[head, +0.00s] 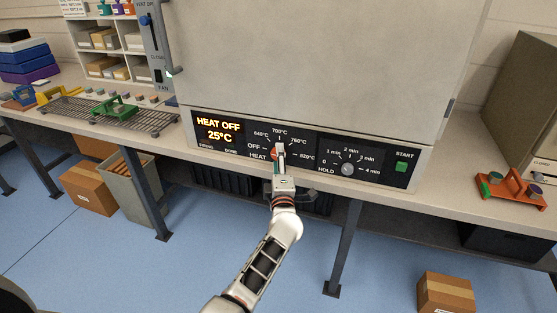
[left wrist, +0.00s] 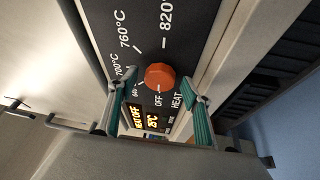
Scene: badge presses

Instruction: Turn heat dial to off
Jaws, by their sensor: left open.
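The orange-red heat dial (head: 275,154) sits on the black control panel of the large grey press, partly hidden by my gripper in the head view. In the left wrist view the dial (left wrist: 160,76) shows clearly, and its pale mark appears to face the OFF label. The display (head: 218,129) reads HEAT OFF and 25°C. My left gripper (head: 280,153) is in front of the dial. In the left wrist view its fingers (left wrist: 156,100) are spread on both sides of the dial, with gaps visible, so it is open. My right gripper is not in view.
A grey hold dial (head: 347,169) and a green START button (head: 401,167) lie right of the heat dial. A lever panel (head: 157,45) stands at the left. A green-handled tool (head: 115,107) and an orange stand (head: 510,188) rest on the bench.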

